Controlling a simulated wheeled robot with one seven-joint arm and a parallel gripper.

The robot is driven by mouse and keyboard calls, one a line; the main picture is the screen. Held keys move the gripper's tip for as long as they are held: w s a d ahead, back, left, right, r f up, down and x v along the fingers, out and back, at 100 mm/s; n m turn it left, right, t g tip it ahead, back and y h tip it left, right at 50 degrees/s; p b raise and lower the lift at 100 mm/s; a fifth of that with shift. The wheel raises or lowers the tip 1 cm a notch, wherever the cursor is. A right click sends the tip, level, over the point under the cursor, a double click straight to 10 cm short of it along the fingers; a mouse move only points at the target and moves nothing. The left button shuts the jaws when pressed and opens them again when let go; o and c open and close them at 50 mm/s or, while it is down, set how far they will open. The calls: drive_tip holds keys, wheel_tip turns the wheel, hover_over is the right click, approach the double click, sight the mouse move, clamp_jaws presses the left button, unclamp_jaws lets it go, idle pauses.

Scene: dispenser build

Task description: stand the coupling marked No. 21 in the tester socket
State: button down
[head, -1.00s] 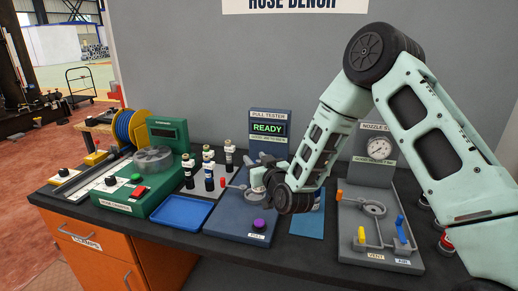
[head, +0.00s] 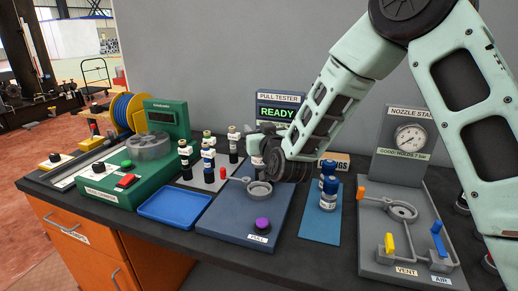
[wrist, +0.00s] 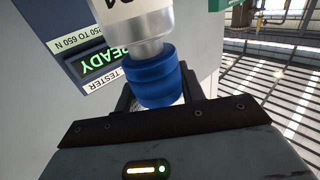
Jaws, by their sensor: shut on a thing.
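My gripper (head: 262,148) is shut on a coupling and holds it in front of the pull tester's panel. In the wrist view the coupling has a blue ribbed collar (wrist: 152,82), a silver neck and a white body. Its marking is cut off at the top edge, so I cannot read the full number. The tester socket (head: 259,188) is a grey ring on the blue-grey tester base (head: 225,222). It looks empty, lying below and slightly in front of my gripper. The panel (head: 280,110) reads READY; it also shows in the wrist view (wrist: 95,65).
Several couplings (head: 208,160) stand on a grey plate at the left. The blue tray (head: 176,207) is empty. The nozzle stand (head: 410,250) is right.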

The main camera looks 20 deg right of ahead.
sight(258, 161)
wheel_tip(258, 161, down, 3)
drive_tip(key=shift+w+f+b, duration=0.1)
drive_tip(key=shift+b, duration=1.15)
drive_tip(key=shift+f+b, duration=1.6)
drive_tip(key=shift+f, duration=1.25)
drive_tip(key=shift+b, duration=0.5)
drive_tip(key=shift+f+b, duration=0.5)
drive_tip(key=c, duration=1.1)
unclamp_jaws()
drive_tip(key=shift+c, duration=0.2)
drive_tip(key=shift+f, duration=0.1)
